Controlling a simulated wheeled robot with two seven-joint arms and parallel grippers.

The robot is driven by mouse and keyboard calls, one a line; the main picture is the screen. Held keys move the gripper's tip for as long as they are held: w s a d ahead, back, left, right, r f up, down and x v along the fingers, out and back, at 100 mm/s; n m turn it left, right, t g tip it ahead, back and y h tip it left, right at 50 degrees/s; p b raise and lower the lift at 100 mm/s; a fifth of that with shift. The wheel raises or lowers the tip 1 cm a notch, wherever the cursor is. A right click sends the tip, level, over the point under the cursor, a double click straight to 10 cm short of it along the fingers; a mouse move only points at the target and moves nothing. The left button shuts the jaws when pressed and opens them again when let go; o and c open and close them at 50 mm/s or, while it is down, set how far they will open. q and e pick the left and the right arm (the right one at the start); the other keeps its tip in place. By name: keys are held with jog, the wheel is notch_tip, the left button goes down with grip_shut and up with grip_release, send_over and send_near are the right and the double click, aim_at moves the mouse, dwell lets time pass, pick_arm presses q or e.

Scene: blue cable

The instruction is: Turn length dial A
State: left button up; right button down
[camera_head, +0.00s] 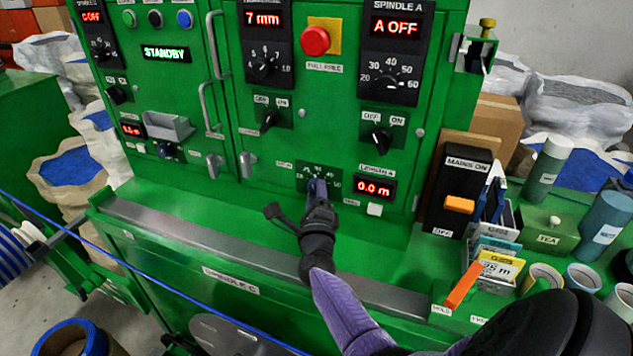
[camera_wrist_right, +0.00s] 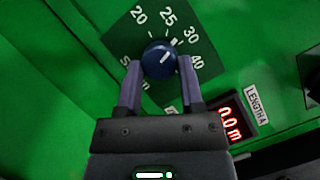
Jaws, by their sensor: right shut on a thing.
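Length dial A is a dark blue round knob (camera_wrist_right: 158,60) on a dark scale plate (camera_head: 306,172) low on the green panel. Its white mark points up and right, roughly toward 30 in the right wrist view. My right gripper (camera_wrist_right: 161,66) is shut on the knob, one purple finger on each side. In the head view the right gripper (camera_head: 317,188) covers most of the knob. The LENGTH A display (camera_head: 374,188) beside it reads 0.0 m; it also shows in the right wrist view (camera_wrist_right: 230,122). My left gripper is out of view.
Above are the SPINDLE A dial (camera_head: 387,88), reading A OFF, an OFF/ON switch (camera_head: 377,138) and a red button (camera_head: 315,40). A white button (camera_head: 374,209) sits below the display. At right are an orange main switch (camera_head: 459,205), cards and canisters. A blue cable (camera_head: 130,260) crosses at left.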

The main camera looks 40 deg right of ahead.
jog(key=shift+r+n+g+y+p, duration=0.2)
jog(key=shift+n+g+y+p, duration=0.35)
jog(key=shift+n+p, duration=1.45)
jog(key=shift+r+n+g+y+p, duration=0.2)
jog(key=shift+n+g+p, duration=0.6)
jog(key=shift+n+p, duration=1.2)
jog(key=shift+r+n+g+y+p, duration=0.15)
jog(key=shift+n+g+y+p, duration=0.4)
jog(key=shift+n+p, duration=1.4)
jog(key=shift+p, duration=0.3)
jog(key=shift+c, duration=1.2)
grip_release()
jog(key=shift+w, duration=0.1)
jog(key=p+v, duration=0.6)
jog(key=v, duration=0.4)
